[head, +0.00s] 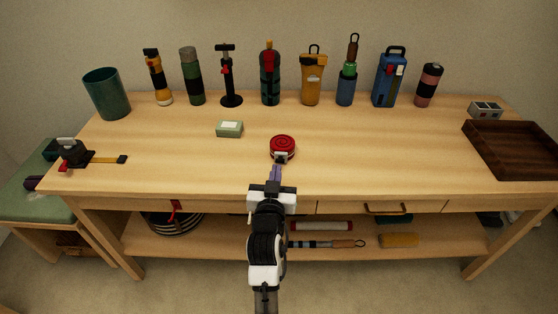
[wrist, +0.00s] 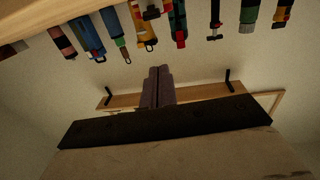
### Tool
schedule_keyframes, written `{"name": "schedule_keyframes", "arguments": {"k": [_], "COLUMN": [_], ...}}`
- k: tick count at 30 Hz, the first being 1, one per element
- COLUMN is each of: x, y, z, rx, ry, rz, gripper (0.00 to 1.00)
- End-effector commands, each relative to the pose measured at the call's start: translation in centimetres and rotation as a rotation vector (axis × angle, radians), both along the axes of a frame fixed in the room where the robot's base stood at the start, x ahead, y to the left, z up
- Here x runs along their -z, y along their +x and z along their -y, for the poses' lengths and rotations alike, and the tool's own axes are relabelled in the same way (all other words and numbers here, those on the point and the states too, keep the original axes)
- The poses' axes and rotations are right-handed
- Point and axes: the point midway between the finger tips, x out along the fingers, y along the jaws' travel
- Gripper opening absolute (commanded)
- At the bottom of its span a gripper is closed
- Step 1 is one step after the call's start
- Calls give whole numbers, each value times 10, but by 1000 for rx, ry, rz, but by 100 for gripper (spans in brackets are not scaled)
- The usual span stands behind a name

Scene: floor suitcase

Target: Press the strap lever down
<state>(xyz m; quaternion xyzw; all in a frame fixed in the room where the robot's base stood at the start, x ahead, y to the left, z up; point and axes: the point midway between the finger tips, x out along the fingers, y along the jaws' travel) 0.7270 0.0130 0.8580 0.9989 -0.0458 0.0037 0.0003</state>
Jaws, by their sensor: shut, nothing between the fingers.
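A coiled red strap (head: 283,144) lies flat near the middle of the table, with a small metal buckle (head: 281,157) on its near side. Whether the buckle's lever is up or down is too small to tell. My gripper (head: 276,171) is shut and empty, just in front of and near the buckle; I cannot tell if they touch. Its closed fingers also show in the wrist view (wrist: 158,87), where neither strap nor buckle is visible. A dark clamp-like device (head: 73,152) with a red part and a yellow strap (head: 106,159) sits at the table's left end.
A green box (head: 229,129) lies left of the coil. Several bottles and tools, including an orange flask (head: 312,78), line the back edge. A teal cup (head: 106,93) stands back left and a wooden tray (head: 515,148) at right.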

Motion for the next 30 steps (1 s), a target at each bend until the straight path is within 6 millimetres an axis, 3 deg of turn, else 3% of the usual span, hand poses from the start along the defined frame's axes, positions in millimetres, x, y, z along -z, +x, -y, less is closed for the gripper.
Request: {"name": "schedule_keyframes", "arguments": {"k": [5,18,24,30], "x": [-3,-5,27,36], "y": [19,102,89,85], "z": [2,9,9,8], "rx": [0,-1,1,-1], "ry": [-1,-1,0,0], "rz": [1,2,-3,0], "gripper": [0,0,0,0]}}
